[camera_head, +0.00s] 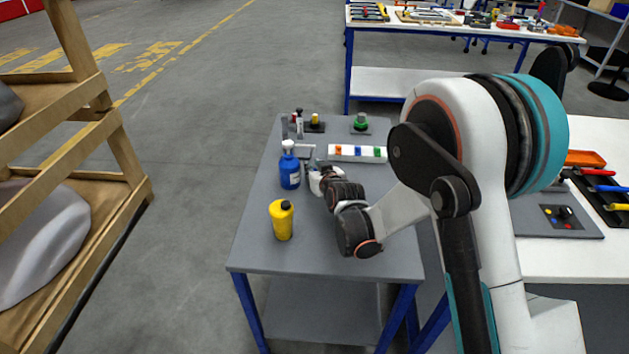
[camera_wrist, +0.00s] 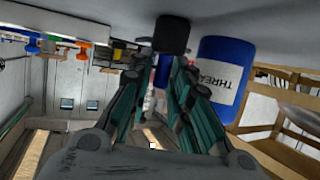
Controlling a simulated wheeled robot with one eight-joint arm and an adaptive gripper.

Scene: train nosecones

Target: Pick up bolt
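My gripper (camera_head: 316,178) is low over the grey table, just right of the blue bottle. In the wrist view its two teal fingers (camera_wrist: 168,62) stand apart with a gap between them. A short black cylindrical piece (camera_wrist: 172,34) shows at the fingertips, with a blue part (camera_wrist: 163,73) seen in the gap. The black piece may be the bolt, but I cannot tell for sure, nor whether the fingers touch it. In the head view my gripper and wrist hide this spot.
A yellow bottle (camera_head: 282,220) stands nearer the front. A white tray (camera_head: 345,157) with coloured pieces lies behind. The table's (camera_head: 330,255) front is clear. A wooden rack (camera_head: 125,150) stands left.

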